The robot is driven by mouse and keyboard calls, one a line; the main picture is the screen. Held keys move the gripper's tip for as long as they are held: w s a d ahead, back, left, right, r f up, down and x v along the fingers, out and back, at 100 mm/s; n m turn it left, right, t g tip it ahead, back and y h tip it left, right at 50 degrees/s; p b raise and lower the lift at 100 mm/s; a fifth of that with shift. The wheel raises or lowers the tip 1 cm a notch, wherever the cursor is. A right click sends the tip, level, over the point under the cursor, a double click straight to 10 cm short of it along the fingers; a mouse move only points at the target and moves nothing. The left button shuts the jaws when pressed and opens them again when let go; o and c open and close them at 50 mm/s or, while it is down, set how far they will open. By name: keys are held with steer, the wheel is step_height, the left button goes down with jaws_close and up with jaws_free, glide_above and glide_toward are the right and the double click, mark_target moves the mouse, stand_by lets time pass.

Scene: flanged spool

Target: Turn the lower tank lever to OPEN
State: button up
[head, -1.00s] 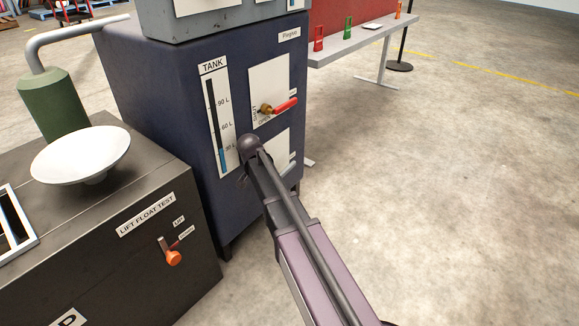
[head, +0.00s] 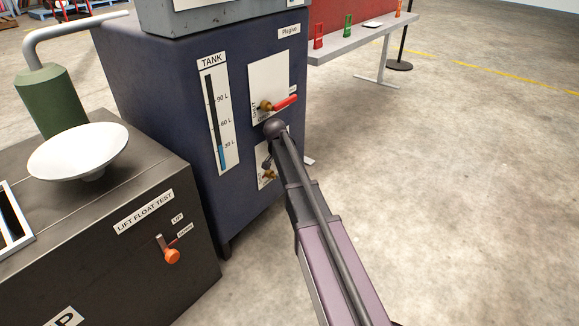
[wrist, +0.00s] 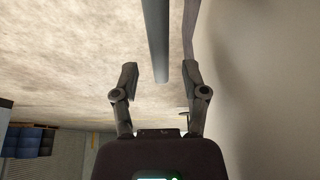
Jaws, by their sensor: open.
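The dark blue tank cabinet (head: 160,110) has a TANK gauge (head: 217,120) and two white valve panels. The upper lever (head: 285,103) has a red handle pointing right from a brass valve. The lower panel (head: 262,152) is largely hidden behind my arm; a brass part of the lower valve (head: 269,175) shows beside it, but its handle is hidden. My gripper (head: 266,162) is small and partly covered in the head view, close to the lower panel. In the wrist view my gripper (wrist: 161,75) is open, its fingers apart with a grey bar between them that I cannot identify.
A black LIFT FLOAT TEST bench (head: 120,245) with an orange-knobbed lever (head: 171,254) and a white dish (head: 78,150) stands at the left. A grey table (head: 360,42) stands behind the cabinet. The floor at right is clear.

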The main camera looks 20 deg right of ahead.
steer(key=shift+b+x, duration=0.5)
steer(key=shift+x, duration=0.3)
jaws_close()
